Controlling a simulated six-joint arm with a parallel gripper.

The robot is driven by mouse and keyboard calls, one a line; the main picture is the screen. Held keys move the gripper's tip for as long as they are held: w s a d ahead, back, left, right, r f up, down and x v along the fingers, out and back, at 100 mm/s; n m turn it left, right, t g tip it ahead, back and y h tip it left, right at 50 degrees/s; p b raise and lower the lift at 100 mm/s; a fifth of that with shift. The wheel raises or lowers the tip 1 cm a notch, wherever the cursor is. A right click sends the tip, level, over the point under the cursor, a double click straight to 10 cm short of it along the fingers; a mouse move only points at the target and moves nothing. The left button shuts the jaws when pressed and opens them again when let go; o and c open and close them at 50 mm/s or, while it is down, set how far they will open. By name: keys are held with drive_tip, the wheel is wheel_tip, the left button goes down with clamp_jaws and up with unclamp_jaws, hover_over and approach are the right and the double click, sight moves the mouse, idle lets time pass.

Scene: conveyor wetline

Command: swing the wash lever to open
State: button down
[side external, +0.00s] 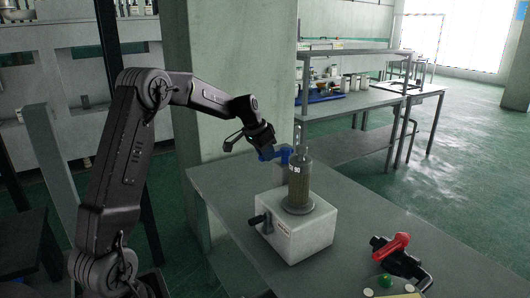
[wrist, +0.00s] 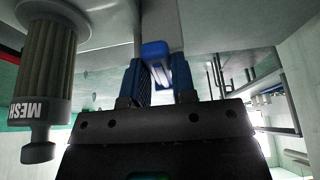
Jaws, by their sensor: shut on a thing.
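The wash lever (side external: 284,156) appears as a blue handle beside the top of the mesh filter cylinder (side external: 300,185). In the wrist view its blue end (wrist: 155,49) shows between my fingers. My gripper (side external: 266,152) is shut on it, with one blue finger pad on each side. The ribbed cylinder stands upright on a white box (side external: 305,238). It also shows at the left of the wrist view (wrist: 44,70), upside down, with "MESH" on its band. The lever's pivot is hidden or too small to make out.
A dark knob (side external: 257,219) sticks out of the box's left side. A black fixture with a red handle (side external: 394,246) lies at the front right of the grey table (side external: 225,178), near small green and yellow buttons (side external: 385,281). A shelved bench (side external: 360,101) stands behind.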

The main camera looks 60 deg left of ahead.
drive_tip(key=shift+d, duration=0.1)
drive_tip(key=c, duration=0.9)
unclamp_jaws()
drive_tip(key=shift+c, duration=0.2)
drive_tip(key=v, duration=1.4)
drive_tip(key=s+d, duration=0.5)
drive_tip(key=d, duration=0.5)
drive_tip(key=s+d, duration=0.5)
drive_tip(key=d, duration=0.4)
drive_tip(key=s+d+f, duration=0.3)
drive_tip(key=s+d, duration=0.1)
drive_tip(key=s, duration=0.2)
drive_tip(key=s+d+f+t, duration=0.1)
drive_tip(key=s+d+f, duration=0.2)
drive_tip(key=s, duration=0.3)
drive_tip(key=shift+s+d+f, duration=0.35)
drive_tip(key=shift+s+d, duration=0.05)
drive_tip(key=shift+d, duration=0.45)
